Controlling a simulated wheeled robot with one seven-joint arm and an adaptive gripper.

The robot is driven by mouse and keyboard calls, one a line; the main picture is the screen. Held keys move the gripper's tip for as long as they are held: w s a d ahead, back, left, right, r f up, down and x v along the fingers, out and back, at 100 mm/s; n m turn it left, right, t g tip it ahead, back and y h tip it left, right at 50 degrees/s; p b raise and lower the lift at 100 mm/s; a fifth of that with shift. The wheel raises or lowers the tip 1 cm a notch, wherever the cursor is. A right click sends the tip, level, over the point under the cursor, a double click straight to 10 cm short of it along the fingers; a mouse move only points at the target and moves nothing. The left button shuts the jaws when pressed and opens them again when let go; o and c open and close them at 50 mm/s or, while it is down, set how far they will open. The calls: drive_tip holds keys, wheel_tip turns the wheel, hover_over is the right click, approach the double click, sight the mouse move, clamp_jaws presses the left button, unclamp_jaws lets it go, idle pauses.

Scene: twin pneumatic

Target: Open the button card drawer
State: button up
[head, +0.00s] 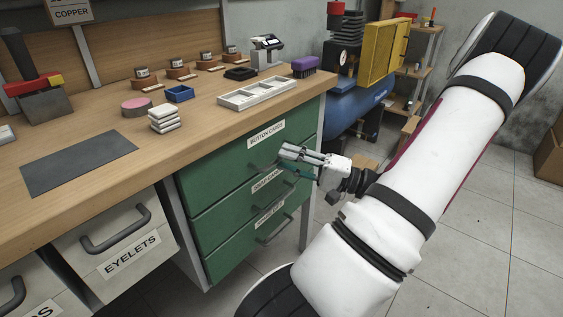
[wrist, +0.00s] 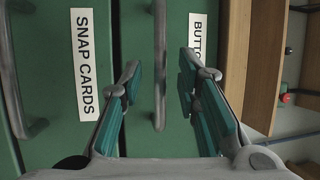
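The button card drawer (head: 217,178) is the top green drawer under the workbench, and it looks closed. Its label, BUTTON CARDS, shows in the head view and is partly hidden by a finger in the wrist view. My gripper (head: 283,158) is in front of this drawer, at the height of its handle. In the wrist view my gripper (wrist: 163,68) is open and empty. The grey bar handle (wrist: 160,55) of the button card drawer lies between the two fingers, with a gap on each side. I cannot tell if the fingertips reach past the bar.
The snap cards drawer (wrist: 65,140) is directly below, with its own handle (wrist: 22,125). A third green drawer (head: 228,252) is under it. The wooden bench top (head: 205,125) overhangs above. Open floor (head: 470,220) lies to the right.

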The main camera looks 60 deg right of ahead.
drive_tip(key=shift+x, duration=1.1)
clamp_jaws()
drive_tip(key=shift+s, duration=0.1)
